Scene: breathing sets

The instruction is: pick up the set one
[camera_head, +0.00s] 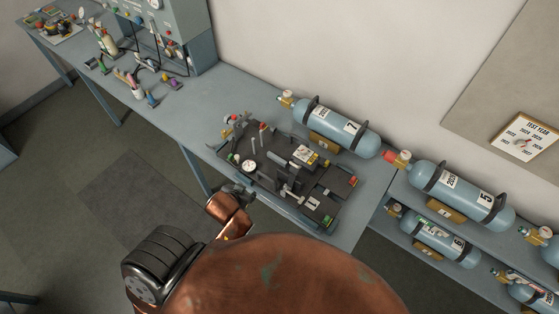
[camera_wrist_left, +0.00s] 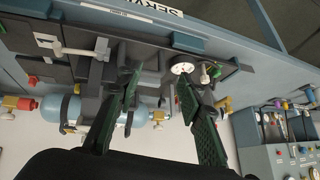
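A dark backplate assembly (camera_head: 270,182) with a round gauge, hoses and small coloured fittings lies on the blue-grey bench (camera_head: 205,118). In the left wrist view the white gauge (camera_wrist_left: 184,68) and the cylinder (camera_wrist_left: 62,112) show beyond the fingers. My left gripper (camera_head: 243,190) is at the bench's front edge, close to the backplate. Its two fingers (camera_wrist_left: 160,82) are apart with nothing between them. My right gripper is out of view.
More blue cylinders, one marked 5 (camera_head: 462,192), lie on a rack (camera_head: 405,205) at right. A test bench unit (camera_head: 182,35) with gauges and small tools stand at upper left.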

